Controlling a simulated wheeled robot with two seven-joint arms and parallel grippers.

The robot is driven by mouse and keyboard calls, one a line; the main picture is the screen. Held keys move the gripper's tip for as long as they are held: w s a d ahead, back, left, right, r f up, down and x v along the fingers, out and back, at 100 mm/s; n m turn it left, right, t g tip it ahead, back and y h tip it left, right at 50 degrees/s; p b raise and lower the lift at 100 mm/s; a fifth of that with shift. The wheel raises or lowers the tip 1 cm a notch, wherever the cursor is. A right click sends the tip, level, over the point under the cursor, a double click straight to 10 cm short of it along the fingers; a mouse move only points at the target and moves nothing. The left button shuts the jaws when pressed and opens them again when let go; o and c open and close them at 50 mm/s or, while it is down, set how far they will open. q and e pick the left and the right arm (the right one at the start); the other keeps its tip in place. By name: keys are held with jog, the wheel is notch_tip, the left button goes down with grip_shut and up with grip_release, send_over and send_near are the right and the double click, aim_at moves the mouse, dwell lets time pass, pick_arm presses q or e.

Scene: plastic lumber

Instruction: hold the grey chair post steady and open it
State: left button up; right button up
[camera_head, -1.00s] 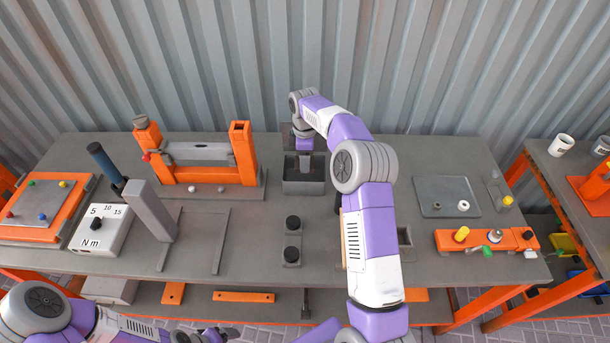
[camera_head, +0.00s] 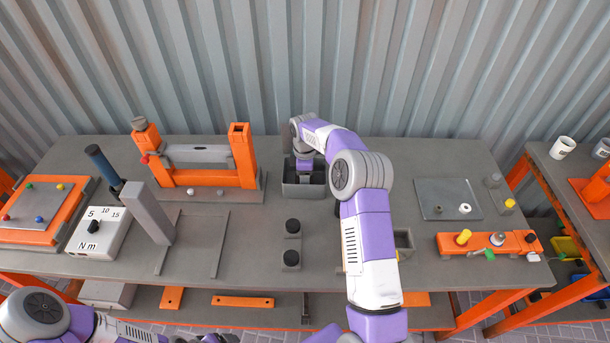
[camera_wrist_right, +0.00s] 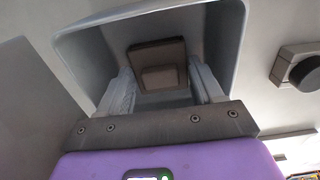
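A grey rectangular bar (camera_head: 200,153) lies level between the two uprights of an orange frame (camera_head: 243,150) at the back left. A tilted grey block (camera_head: 148,212) stands at the left; I cannot tell which is the chair post. My right gripper (camera_head: 305,163) points down into a grey bin (camera_head: 304,190). The right wrist view shows this gripper (camera_wrist_right: 160,88) open inside the bin, fingers on either side of a small dark brown block (camera_wrist_right: 158,52) and apart from it. My left gripper (camera_head: 215,339) is low at the bottom edge, mostly cut off.
A torque box (camera_head: 99,232) marked 5, 10, 15 and a dark-blue-handled tool (camera_head: 103,165) are at the left. A grey tray (camera_head: 448,199) and an orange bar with fittings (camera_head: 485,243) are at the right. The table middle is mostly clear.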

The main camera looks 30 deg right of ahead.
jog(key=shift+o, duration=0.5)
jog(key=shift+r, duration=0.3)
notch_tip(320, 180, up, 12)
jog(key=p, duration=0.2)
